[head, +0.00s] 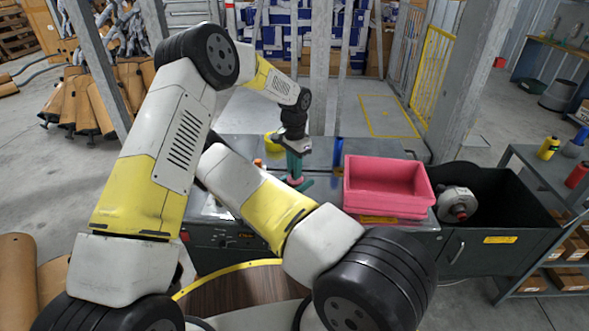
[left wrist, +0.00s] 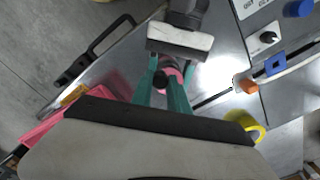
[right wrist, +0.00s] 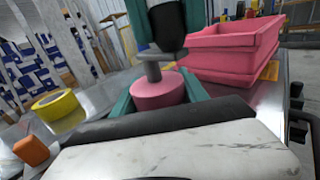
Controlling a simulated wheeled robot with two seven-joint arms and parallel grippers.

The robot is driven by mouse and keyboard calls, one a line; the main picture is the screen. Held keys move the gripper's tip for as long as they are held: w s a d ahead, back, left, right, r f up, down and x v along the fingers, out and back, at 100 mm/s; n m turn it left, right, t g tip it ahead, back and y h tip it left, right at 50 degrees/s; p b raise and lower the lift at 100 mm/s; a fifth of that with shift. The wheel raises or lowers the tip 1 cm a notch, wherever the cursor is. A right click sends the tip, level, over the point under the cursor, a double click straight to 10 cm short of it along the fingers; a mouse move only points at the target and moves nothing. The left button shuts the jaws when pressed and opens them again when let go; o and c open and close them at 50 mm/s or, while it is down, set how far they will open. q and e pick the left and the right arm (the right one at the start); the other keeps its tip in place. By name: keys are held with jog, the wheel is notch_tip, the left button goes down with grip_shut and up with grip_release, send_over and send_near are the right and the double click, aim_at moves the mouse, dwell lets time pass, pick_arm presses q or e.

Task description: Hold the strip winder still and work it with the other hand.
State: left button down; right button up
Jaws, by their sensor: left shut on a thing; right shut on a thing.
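The strip winder has a round pink body, a grey shaft and a black knob on top. It stands on the metal bench, and its pink body (right wrist: 158,92) shows best in the right wrist view. My right gripper (right wrist: 160,95) comes in low with its teal fingers shut around the body. My left gripper (head: 294,172) points down from above, shut on the black knob (left wrist: 160,80). The left fingers also show in the right wrist view, on both sides of the knob. In the head view the winder is mostly hidden by my grippers and arm.
A pink bin (head: 388,186) stands on the bench right of the winder. A yellow ring (right wrist: 58,105) and an orange block (right wrist: 31,150) lie on the other side. A dark open bin (head: 500,195) with a metal part stands right of the bench.

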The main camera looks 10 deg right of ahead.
pick_arm(q)
jog(key=c, duration=1.3)
grip_release()
jog(key=shift+o, duration=0.2)
notch_tip(320, 180, up, 12)
